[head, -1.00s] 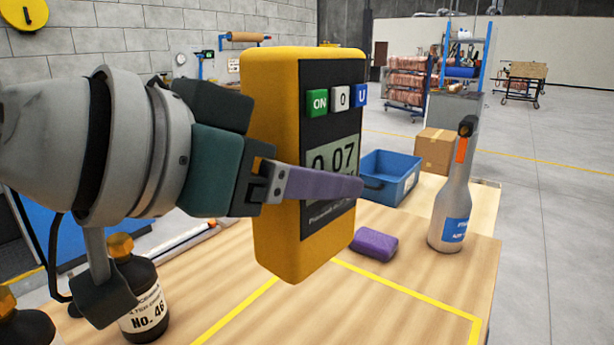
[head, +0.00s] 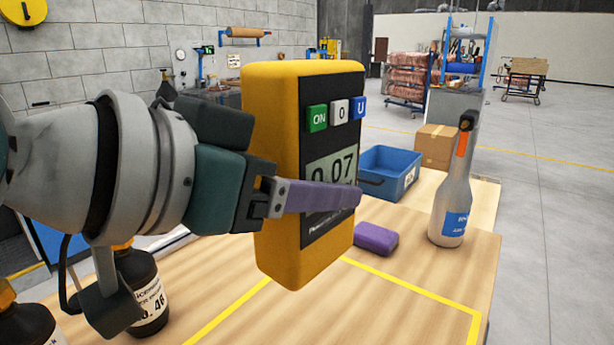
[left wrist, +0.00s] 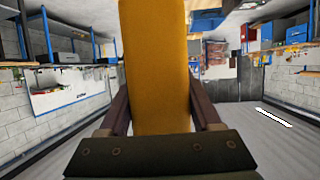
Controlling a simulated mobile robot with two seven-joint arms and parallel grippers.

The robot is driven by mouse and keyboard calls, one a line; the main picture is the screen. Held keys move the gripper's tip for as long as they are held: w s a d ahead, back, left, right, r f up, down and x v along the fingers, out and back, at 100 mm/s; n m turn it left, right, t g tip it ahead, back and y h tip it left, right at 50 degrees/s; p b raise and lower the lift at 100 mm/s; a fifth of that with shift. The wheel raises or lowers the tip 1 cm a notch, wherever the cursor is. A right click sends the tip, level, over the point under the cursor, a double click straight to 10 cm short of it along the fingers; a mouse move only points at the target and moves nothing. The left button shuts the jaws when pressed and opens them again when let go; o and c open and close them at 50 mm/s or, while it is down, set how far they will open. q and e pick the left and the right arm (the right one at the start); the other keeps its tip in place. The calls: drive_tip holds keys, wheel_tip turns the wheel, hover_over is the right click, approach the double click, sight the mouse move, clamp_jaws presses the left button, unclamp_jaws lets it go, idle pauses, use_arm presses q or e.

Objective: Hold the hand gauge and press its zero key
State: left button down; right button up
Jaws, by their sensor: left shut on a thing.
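The hand gauge (head: 275,240) is a yellow block with a dark face, held upright above the table. Its face carries a green ON key (head: 318,118), a white zero key (head: 340,110) and a blue U key (head: 360,107). Below them a display (head: 330,168) reads 0.07, its left part partly covered by a finger. My left gripper (head: 318,195) is shut on the gauge, one purple finger lying across its front. In the left wrist view the gauge (left wrist: 157,65) stands between both fingers. My right gripper is in neither view.
The wooden table (head: 390,310) has a yellow taped outline. Dark bottles (head: 150,295) stand at the front left, near my left arm.

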use_arm(q)
drive_tip(key=shift+f+b, duration=6.05)
drive_tip(key=shift+f, duration=3.05)
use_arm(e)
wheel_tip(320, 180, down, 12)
use_arm(q)
drive_tip(key=shift+f, duration=0.1)
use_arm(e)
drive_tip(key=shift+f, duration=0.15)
use_arm(q)
drive_tip(key=shift+a+f, duration=0.1)
drive_tip(key=shift+f, duration=0.2)
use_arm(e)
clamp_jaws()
